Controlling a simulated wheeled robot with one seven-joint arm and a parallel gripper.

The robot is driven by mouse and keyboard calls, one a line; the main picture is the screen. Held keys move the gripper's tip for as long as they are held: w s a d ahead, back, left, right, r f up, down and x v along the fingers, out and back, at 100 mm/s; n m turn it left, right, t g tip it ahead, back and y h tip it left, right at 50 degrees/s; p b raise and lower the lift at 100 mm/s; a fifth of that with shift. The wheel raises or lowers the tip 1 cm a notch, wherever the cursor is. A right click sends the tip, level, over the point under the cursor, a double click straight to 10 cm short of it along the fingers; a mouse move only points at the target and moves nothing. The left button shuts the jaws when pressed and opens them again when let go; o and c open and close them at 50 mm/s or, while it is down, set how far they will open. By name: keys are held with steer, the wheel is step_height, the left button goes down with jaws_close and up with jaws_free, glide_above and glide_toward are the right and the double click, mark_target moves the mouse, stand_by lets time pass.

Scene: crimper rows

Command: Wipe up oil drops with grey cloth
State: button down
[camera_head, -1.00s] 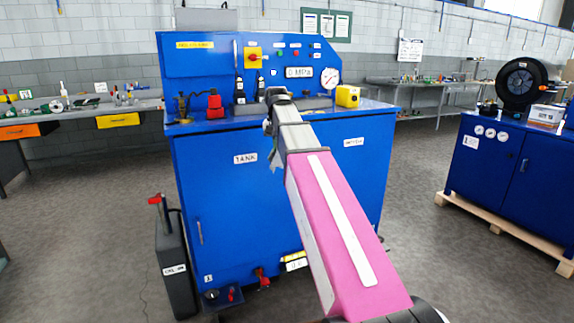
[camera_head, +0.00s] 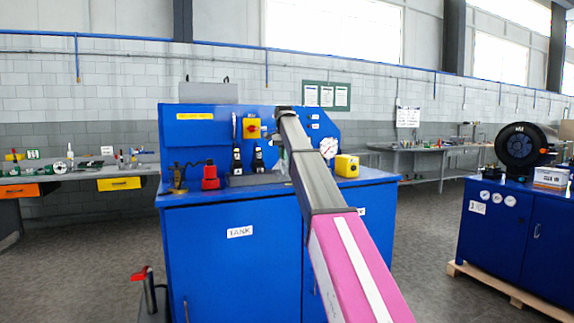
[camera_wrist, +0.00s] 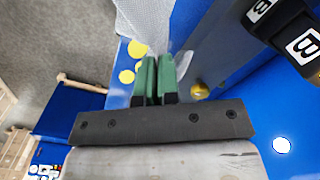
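My gripper (camera_wrist: 158,70) shows in the wrist view with its two green fingers close together. A pale grey, mesh-patterned cloth (camera_wrist: 150,22) spreads out from the fingertips at the top, and the fingers look shut on it. Several flat yellow spots, which look like oil drops (camera_wrist: 137,48), lie on a blue surface left of the fingers. A darker yellow round thing (camera_wrist: 200,90) is right of the fingers; I cannot tell what it is. In the head view my arm reaches up before the blue test bench (camera_head: 215,235), and no drops can be made out there.
On the bench are a red bottle-like item (camera_head: 210,177), black levers (camera_head: 237,160), a yellow box (camera_head: 346,166) and a gauge (camera_head: 328,147). A blue cabinet with a black reel (camera_head: 520,146) stands at the right. Floor between them is clear.

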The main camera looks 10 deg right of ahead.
mark_target(284, 186)
steer(key=shift+f, duration=4.45)
steer(key=shift+c, duration=1.4)
jaws_free()
steer(key=shift+f, duration=0.1)
steer(key=shift+f, duration=0.9)
jaws_close()
steer(key=shift+s+a, duration=0.1)
steer(key=shift+s, duration=0.1)
